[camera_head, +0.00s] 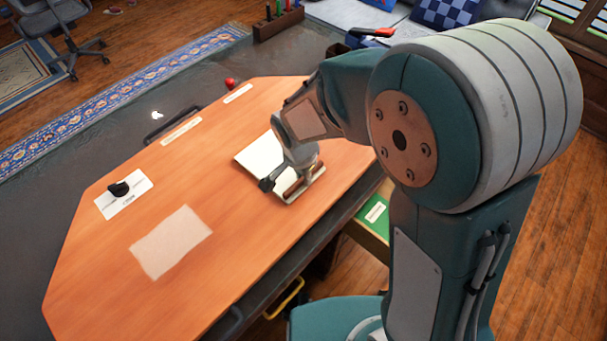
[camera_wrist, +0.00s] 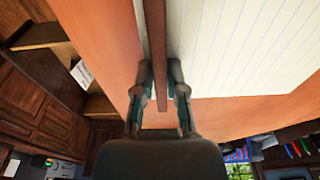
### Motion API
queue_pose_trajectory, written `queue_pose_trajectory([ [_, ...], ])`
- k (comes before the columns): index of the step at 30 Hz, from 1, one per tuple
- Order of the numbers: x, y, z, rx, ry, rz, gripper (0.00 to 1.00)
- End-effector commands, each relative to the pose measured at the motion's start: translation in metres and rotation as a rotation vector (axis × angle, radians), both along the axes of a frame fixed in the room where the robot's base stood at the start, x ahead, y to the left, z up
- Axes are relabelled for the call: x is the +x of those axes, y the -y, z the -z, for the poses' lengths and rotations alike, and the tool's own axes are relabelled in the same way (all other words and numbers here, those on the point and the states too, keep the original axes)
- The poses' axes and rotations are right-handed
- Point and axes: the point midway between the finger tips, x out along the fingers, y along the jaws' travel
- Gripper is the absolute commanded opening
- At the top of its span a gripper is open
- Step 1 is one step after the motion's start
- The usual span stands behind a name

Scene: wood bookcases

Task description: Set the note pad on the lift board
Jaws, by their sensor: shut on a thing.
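The note pad (camera_head: 258,158) shows white, lined pages in the wrist view (camera_wrist: 240,45) and has a brown strip (camera_wrist: 157,50) along one edge. My gripper (camera_head: 293,187) is shut on that strip; its two fingers (camera_wrist: 159,90) stand on either side of it in the wrist view. The pad is over the right part of a large orange wooden board (camera_head: 120,220), which seems to be the lift board. I cannot tell whether the pad touches the board. My gripper and wrist hide part of the pad in the head view.
A pale rectangle (camera_head: 171,242) lies on the board's front part, with bare wood around it. A white plate with a black knob (camera_head: 119,189) is at the left. Label strips (camera_head: 181,131) and a red ball (camera_head: 229,84) are along the far edge. A green surface (camera_head: 375,212) is at the right.

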Motion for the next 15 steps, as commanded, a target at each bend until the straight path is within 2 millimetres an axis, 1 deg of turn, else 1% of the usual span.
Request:
queue_pose_trajectory([
  [5,0.0001,0.0006,0.0009,0.001,0.001,0.001,0.00],
  [6,0.0000,0.0008,0.0010,0.002,0.000,0.001,0.30],
  [7,0.0000,0.0008,0.0009,0.001,0.001,0.001,0.43],
  [8,0.0000,0.0008,0.0009,0.000,0.000,0.001,0.51],
  [15,0.0000,0.0005,0.0009,0.000,0.000,0.001,0.51],
])
